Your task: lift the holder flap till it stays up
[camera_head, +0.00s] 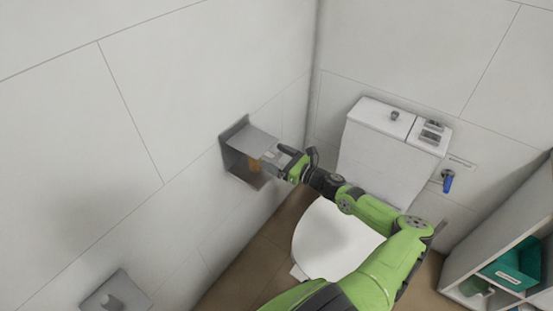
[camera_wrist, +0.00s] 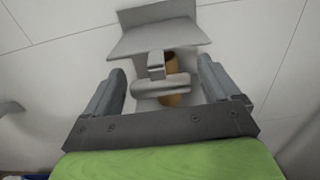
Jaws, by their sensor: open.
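The holder (camera_head: 234,160) is a grey metal box on the left wall, with a brown roll (camera_head: 254,167) inside. Its flap (camera_head: 254,141) sticks out from the wall over the roll. In the wrist view the flap (camera_wrist: 160,39) is a flat grey plate ahead of my fingers, below an upright back plate (camera_wrist: 155,12). My gripper (camera_head: 275,157) is at the flap's outer edge. In the wrist view my gripper (camera_wrist: 162,67) is open, with a finger on each side of a small tab and rounded grey bar (camera_wrist: 162,87). Contact cannot be told. The roll (camera_wrist: 178,75) is partly hidden.
A white toilet (camera_head: 335,238) with a cistern (camera_head: 385,140) stands right of the holder, under my arm. A second wall fixture (camera_head: 115,296) is at lower left. A shelf unit (camera_head: 490,255) with a teal box (camera_head: 515,264) is at right. The wall left of the holder is clear.

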